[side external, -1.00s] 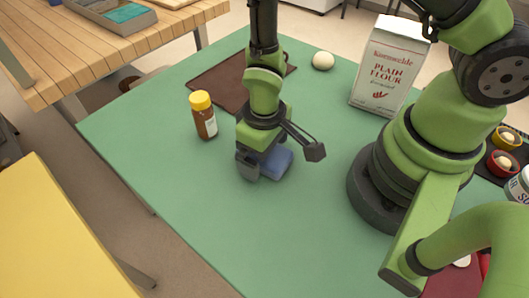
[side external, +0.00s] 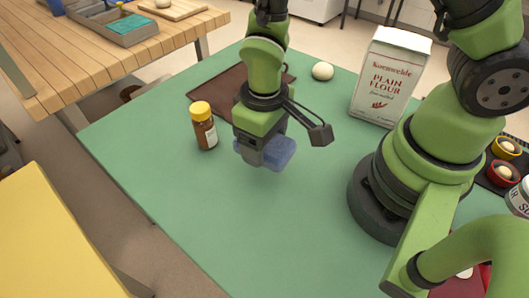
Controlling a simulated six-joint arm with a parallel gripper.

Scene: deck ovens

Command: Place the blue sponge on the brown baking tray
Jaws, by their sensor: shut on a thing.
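The blue sponge (side external: 281,153) is between the fingers of my gripper (side external: 262,158), which is shut on it. The sponge appears to be held a little above the green table, near the middle. The brown baking tray (side external: 213,92) lies flat on the table behind my gripper. My arm hides part of the tray, and its visible surface is bare.
A brown jar with a yellow lid (side external: 203,125) stands left of my gripper, near the tray's front edge. A white ball-like item (side external: 322,71) and a flour package (side external: 390,78) stand at the back right. The green table (side external: 200,200) is clear at the front.

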